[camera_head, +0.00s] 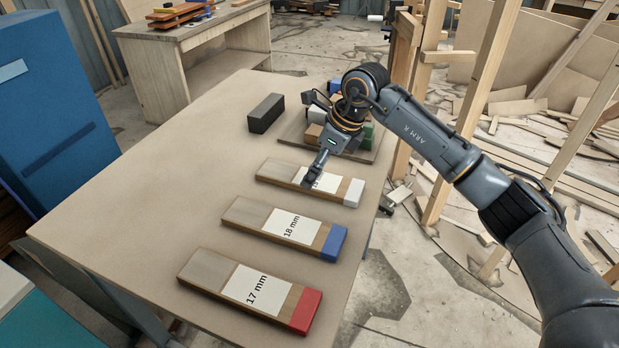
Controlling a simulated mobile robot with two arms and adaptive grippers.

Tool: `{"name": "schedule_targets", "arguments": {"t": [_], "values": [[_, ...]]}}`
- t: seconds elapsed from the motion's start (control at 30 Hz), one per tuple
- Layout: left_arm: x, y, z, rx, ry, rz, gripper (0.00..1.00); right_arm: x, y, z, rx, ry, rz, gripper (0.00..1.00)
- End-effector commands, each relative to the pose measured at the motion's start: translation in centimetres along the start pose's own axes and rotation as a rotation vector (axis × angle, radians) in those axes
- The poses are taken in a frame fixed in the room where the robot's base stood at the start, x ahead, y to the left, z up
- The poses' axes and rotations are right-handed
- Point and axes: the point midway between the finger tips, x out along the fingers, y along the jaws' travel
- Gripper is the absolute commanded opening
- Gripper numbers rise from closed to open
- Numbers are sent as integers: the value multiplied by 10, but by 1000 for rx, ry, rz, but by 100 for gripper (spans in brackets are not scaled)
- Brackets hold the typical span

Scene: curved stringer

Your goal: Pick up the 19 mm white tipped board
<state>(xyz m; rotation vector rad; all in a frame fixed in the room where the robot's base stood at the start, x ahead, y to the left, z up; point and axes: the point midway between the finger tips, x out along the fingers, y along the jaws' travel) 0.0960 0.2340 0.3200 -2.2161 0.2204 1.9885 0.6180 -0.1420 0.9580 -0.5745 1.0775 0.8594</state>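The white tipped board (353,192) lies flat on the table, the farthest of three labelled boards. It has a wooden body, a white label and a white end at the right. My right gripper (316,170) reaches down over the middle of this board and covers most of its label, so the number cannot be read in full. The fingers overlap in this view, so I cannot tell whether they are open, shut or touching the board. The board appears to rest on the table. My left gripper is not in view.
A blue tipped 18 mm board (333,243) and a red tipped 17 mm board (306,312) lie nearer. A dark block (266,113) and a tray (289,131) of coloured blocks stand behind. Wooden posts (480,100) rise at the right. The table's left side (150,190) is clear.

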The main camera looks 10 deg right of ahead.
Motion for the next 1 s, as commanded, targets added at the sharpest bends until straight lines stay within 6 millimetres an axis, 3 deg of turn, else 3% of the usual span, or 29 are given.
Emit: {"name": "schedule_targets", "arguments": {"t": [0.2,0.47,0.7,0.8,1.0], "values": [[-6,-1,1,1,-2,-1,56,24,1,1,1,0,1,92],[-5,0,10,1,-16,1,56,26,1,1,1,0,0,90],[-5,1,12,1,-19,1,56,26,1,1,1,0,0,42],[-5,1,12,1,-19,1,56,25,0,2,1,-2,-1,25],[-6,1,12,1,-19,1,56,25,0,2,1,-2,-1,25]]}}
